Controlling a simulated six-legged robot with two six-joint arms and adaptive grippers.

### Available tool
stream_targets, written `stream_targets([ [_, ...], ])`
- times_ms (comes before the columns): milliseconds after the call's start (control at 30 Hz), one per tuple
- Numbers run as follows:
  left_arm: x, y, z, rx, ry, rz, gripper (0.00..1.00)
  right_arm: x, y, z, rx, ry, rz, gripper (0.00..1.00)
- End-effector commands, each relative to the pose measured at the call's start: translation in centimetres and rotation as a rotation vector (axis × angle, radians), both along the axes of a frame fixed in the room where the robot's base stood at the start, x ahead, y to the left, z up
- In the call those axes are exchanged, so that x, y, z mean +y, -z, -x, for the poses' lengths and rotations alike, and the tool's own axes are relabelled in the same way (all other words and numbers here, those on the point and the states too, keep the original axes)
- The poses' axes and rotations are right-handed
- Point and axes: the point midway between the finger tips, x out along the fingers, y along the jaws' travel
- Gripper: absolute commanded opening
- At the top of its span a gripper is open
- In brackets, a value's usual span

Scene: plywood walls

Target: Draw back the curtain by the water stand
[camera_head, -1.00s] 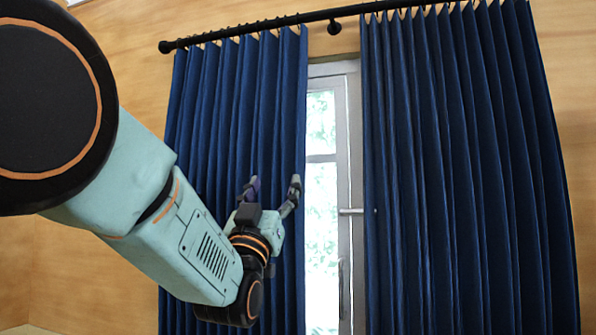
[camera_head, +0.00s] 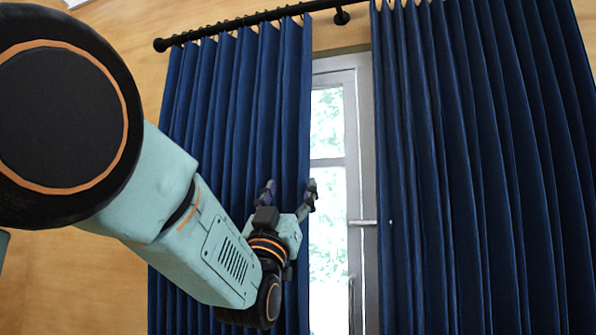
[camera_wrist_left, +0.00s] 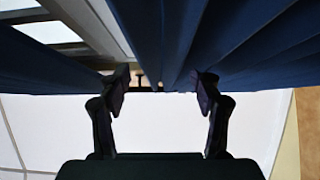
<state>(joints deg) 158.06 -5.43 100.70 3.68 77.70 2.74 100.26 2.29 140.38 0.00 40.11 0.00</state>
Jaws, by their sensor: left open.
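A blue left curtain (camera_head: 226,110) and a blue right curtain (camera_head: 480,170) hang from a black rod (camera_head: 240,22). A gap between them shows a grey-framed glass door. My left gripper (camera_head: 289,190) is open at the inner edge of the left curtain, one finger in front of the cloth and the other near the edge by the door glass. In the left wrist view, the two fingers (camera_wrist_left: 160,88) stand apart with blue cloth folds (camera_wrist_left: 180,40) above and between them. Whether they touch the cloth I cannot tell. No water stand shows. My right gripper is not in view.
The door (camera_head: 364,140) has a horizontal handle (camera_head: 362,223) beside the right curtain and a vertical pull lower down. A rod bracket (camera_head: 341,17) sits above the gap. Plywood wall (camera_head: 90,270) is at the left.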

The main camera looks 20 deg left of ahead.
Motion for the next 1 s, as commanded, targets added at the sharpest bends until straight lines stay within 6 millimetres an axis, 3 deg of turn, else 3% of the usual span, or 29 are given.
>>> stream_targets([
  [100, 0.0, -1.9, -1.3, -0.001, 0.0, 0.001, 0.64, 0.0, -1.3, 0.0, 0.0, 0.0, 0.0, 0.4],
  [300, -0.1, -3.6, -3.2, 0.0, -0.001, 0.001, 0.64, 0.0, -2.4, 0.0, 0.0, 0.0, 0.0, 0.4],
  [767, -0.1, -4.3, -4.3, 0.001, -0.001, -0.001, 0.64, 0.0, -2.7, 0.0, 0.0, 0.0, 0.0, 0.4],
  [1000, -0.1, -4.2, -4.4, 0.001, -0.001, 0.001, 0.44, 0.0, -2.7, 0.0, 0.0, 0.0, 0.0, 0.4],
])
